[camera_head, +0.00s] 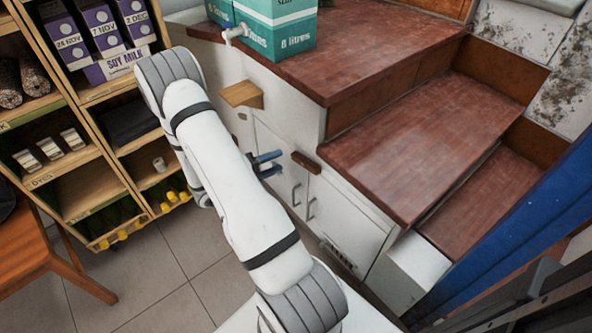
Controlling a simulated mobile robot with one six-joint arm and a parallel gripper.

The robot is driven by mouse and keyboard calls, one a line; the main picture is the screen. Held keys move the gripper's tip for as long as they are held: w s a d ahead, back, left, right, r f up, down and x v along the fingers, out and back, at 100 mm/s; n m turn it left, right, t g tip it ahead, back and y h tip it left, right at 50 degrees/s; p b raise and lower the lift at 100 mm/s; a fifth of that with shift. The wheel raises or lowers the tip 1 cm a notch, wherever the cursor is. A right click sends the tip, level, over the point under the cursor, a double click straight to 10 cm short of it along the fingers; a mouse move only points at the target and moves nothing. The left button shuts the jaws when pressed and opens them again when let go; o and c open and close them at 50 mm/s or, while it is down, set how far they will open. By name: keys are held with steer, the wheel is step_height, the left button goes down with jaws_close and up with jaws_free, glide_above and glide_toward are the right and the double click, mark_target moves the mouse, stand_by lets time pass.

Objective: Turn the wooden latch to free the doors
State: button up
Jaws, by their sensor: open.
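The wooden latch (305,162) is a small dark brown bar near the top of the white cabinet under the stairs. It lies slantwise across the top of the seam between two doors, the left door (275,150) and the right door (340,222). Both doors look closed, each with a metal handle near the seam. My gripper (275,164) has blue fingers and is open and empty. In the picture it is just left of the latch, apart from it; its distance from the door face is hard to tell. My arm hides part of the left door.
A small wooden ledge (242,94) juts from the cabinet wall at upper left. Teal boxes (278,30) with a white tap stand on the top step (375,45). A filled shelf unit (85,130) stands left. Tiled floor (150,265) is clear between.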

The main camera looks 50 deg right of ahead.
mark_target(295, 160)
step_height(295, 160, down, 6)
steer(key=d+n+t+b, duration=0.1)
steer(key=n+t, duration=0.1)
steer(key=n, duration=0.2)
steer(key=shift+h, duration=0.5)
steer(key=d+b, duration=0.2)
steer(key=d, duration=0.5)
steer(key=shift+d, duration=0.3)
